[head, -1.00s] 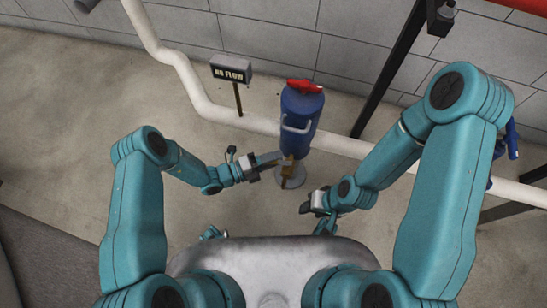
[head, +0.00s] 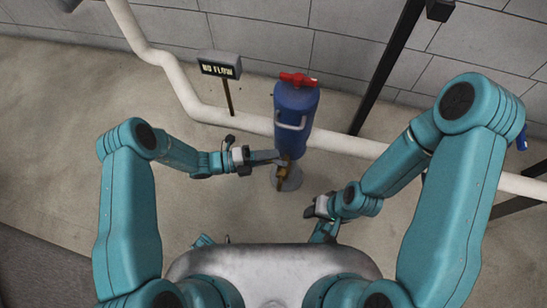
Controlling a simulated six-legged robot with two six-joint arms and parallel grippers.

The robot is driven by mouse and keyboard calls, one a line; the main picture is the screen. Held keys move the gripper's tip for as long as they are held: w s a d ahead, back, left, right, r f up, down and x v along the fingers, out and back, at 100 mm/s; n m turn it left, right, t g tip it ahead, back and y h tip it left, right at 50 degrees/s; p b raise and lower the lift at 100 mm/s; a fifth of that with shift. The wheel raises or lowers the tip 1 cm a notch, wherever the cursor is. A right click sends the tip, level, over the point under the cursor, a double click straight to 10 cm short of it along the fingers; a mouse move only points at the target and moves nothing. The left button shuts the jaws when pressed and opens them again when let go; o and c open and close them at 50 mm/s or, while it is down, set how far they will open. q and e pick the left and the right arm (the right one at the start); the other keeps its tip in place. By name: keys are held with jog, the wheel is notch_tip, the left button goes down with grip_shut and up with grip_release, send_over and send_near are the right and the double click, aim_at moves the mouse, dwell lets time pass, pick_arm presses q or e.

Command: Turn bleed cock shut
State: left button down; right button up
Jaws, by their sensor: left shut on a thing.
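The brass bleed cock (head: 283,173) is low on the front of an upright blue cylinder (head: 296,115), just above its round grey foot. It is small, and its handle angle cannot be made out. My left gripper (head: 277,158) reaches in from the left, its fingers shut on the cock at its upper part. The fingers hide some of the cock. My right gripper (head: 310,209) is apart from it, low and to the right, near the floor; its jaw gap is too small to read.
A red handle (head: 297,79) tops the cylinder, with a grey grab handle on its front. A white pipe (head: 345,143) runs behind it. A "NO FLOW" sign (head: 219,66) stands at left on a post. A black post (head: 388,65) rises at right. The floor at left is clear.

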pick_arm(q)
jog(key=shift+w+r, duration=0.15)
jog(key=shift+r, duration=0.1)
jog(key=shift+r, duration=0.1)
jog(key=c, duration=1.2)
grip_release()
jog(key=shift+c, duration=0.2)
jog(key=shift+a, duration=0.1)
jog(key=s+a+p, duration=0.1)
jog(key=s+a, duration=0.1)
jog(key=a, duration=1.4)
jog(key=shift+p, duration=0.3)
